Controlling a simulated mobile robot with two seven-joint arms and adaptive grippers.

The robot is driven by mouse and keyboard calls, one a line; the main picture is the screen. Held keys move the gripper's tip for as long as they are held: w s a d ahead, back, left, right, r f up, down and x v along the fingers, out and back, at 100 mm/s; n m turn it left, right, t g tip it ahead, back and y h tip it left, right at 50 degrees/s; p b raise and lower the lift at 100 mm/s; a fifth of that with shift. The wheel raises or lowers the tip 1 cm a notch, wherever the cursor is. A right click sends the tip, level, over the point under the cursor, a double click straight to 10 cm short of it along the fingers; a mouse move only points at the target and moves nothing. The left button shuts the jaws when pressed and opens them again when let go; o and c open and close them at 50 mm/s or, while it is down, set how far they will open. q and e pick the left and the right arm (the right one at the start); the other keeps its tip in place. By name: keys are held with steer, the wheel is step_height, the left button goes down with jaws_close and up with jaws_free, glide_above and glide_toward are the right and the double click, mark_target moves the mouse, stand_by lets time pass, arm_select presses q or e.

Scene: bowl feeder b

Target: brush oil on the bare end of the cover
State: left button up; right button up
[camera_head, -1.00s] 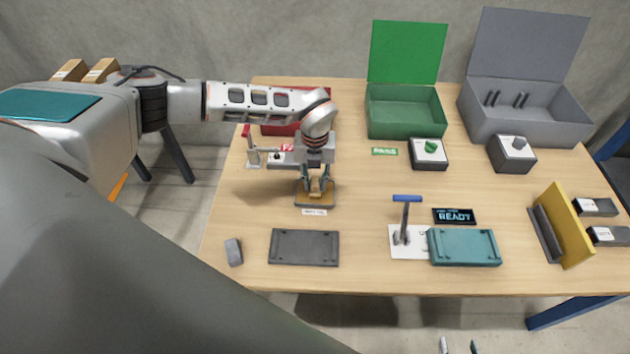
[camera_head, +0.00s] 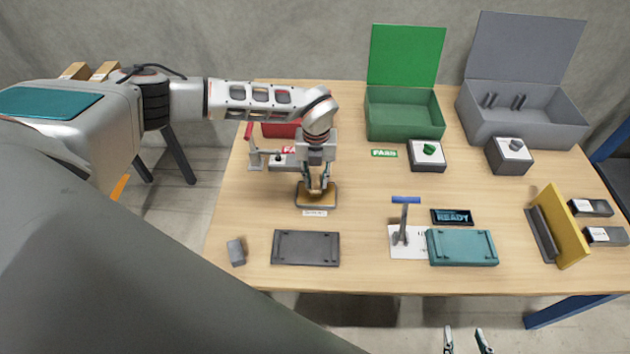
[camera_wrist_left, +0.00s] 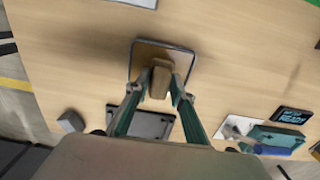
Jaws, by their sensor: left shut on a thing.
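My left gripper (camera_head: 319,184) is shut on a small brown wooden-looking block (camera_wrist_left: 160,80), perhaps the brush's handle. It stands over a tan pad with a dark rim (camera_head: 303,200); whether the block touches the pad I cannot tell. The pad also shows in the left wrist view (camera_wrist_left: 146,50). A dark grey plate (camera_head: 306,248) lies in front of the pad. A teal plate (camera_head: 462,249) lies further right; which is the cover I cannot tell. My right gripper (camera_head: 463,332) is open and empty at the bottom edge, off the table's front.
A T-handled tool (camera_head: 404,220) stands upright beside the teal plate, and a display (camera_head: 452,217) reads READY. A small grey block (camera_head: 236,252) lies left of the dark plate. Green (camera_head: 403,128) and grey (camera_head: 525,130) boxes stand open behind. A yellow panel (camera_head: 568,228) stands at right.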

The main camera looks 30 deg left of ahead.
mark_target(316, 178)
arm_select(q)
steer(key=shift+r+p, duration=1.05)
steer(key=shift+r, duration=0.45)
steer(key=shift+r+p, duration=0.5)
steer(key=shift+r, duration=0.1)
steer(key=shift+r+p, duration=0.35)
steer(key=shift+r, duration=0.05)
arm_select(e)
steer(key=r, duration=0.2)
steer(key=w+r, duration=0.1)
steer(key=r, duration=0.2)
steer(key=shift+w+r, duration=0.1)
steer(key=shift+r, duration=0.05)
